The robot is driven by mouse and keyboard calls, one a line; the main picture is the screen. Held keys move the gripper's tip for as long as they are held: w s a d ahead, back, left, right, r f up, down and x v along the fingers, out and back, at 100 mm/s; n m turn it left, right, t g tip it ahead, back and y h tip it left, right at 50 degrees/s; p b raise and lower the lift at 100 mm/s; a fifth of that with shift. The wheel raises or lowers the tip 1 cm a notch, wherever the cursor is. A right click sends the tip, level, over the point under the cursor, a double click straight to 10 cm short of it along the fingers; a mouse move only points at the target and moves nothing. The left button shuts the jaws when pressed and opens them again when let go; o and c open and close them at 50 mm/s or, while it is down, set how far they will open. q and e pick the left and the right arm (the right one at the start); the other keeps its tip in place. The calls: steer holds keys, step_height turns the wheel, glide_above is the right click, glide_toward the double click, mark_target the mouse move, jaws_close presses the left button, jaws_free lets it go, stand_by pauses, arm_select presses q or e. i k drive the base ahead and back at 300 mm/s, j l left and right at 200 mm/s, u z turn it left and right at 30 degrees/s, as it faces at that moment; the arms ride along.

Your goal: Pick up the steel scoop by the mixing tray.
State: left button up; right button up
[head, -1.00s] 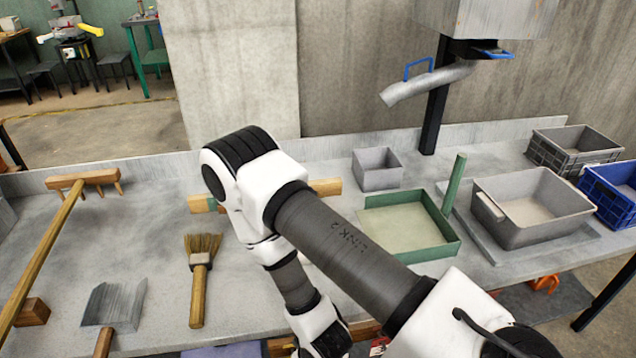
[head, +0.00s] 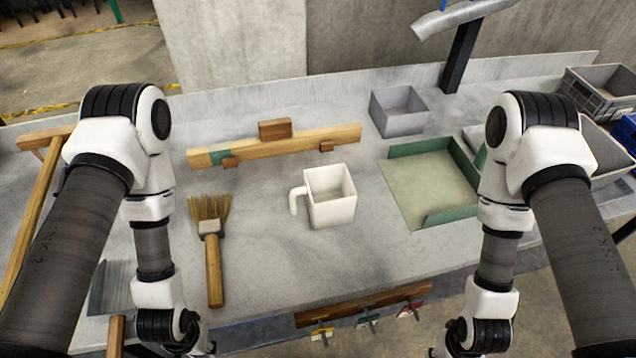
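The mixing tray seems to be the shallow green-walled tray (head: 437,217) on the bench, right of centre, with a pale flat floor. A pale, square, cup-like vessel with a side handle (head: 333,205) stands upright just left of it, apart from it. It may be the scoop, but it looks cream-white rather than plainly steel. A grey, flat metal pan-like piece (head: 110,290) lies at the lower left, partly behind my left arm. Both my arms reach down at the sides.
A brush (head: 213,255) lies left of the vessel. A grey square bin (head: 399,111) stands behind the tray. Small tools hang on a wooden rack (head: 365,304) at the front edge. Bench around the vessel is clear.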

mark_target(110, 300)
steer(key=k+j+u, duration=0.15)
steer(key=u, duration=0.3)
steer(key=k+j+u, duration=0.1)
steer(key=j+u, duration=0.35)
steer(key=i+j+u, duration=0.1)
steer(key=i+j, duration=0.1)
steer(key=j, duration=0.1)
